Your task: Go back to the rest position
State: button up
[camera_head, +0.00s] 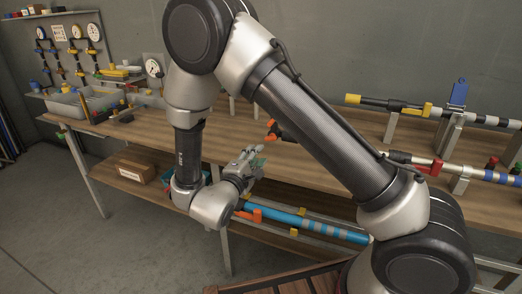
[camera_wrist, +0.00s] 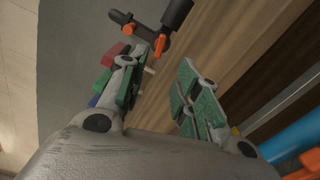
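My gripper (camera_head: 253,162) is at the end of my folded arm, near the front edge of the wooden workbench (camera_head: 225,143) in the head view. In the wrist view my gripper (camera_wrist: 158,90) shows two fingers with green pads standing apart, with nothing between them. Beyond the fingers in the wrist view is a black part with orange levers (camera_wrist: 150,28). Much of the bench is hidden behind my arm.
A blue pipe (camera_head: 305,222) with orange and yellow parts lies on the lower shelf. A cardboard box (camera_head: 137,171) sits on that shelf to the left. Striped rods (camera_head: 480,118) rest on stands at the right. Grey floor at the left is clear.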

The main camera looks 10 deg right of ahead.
jog(key=shift+s+a, duration=0.25)
jog(key=shift+s, duration=0.15)
jog(key=w+a+f+m+g+y, duration=0.1)
jog(key=a+f+m+g+y, duration=0.2)
jog(key=f+y, duration=0.5)
jog(key=s+a+f+m+g+y, duration=0.2)
jog(key=s+a+f+g+y, duration=0.25)
jog(key=a, duration=0.45)
jog(key=s+d+r+m+g, duration=0.1)
jog(key=s+d+r+m, duration=0.1)
jog(key=s+d+r, duration=0.5)
jog(key=s+d+r+m+h, duration=0.1)
jog(key=s+d+r+m, duration=0.2)
jog(key=s+d+r, duration=0.4)
jog(key=s+d+r+m+g+h, duration=0.1)
jog(key=s+d+r+m, duration=0.2)
jog(key=d+r, duration=1.4)
jog(key=s+d, duration=0.3)
jog(key=shift+s+d+r+g, duration=0.15)
jog(key=shift+s+d+g, duration=0.05)
jog(key=shift+s+g, duration=0.2)
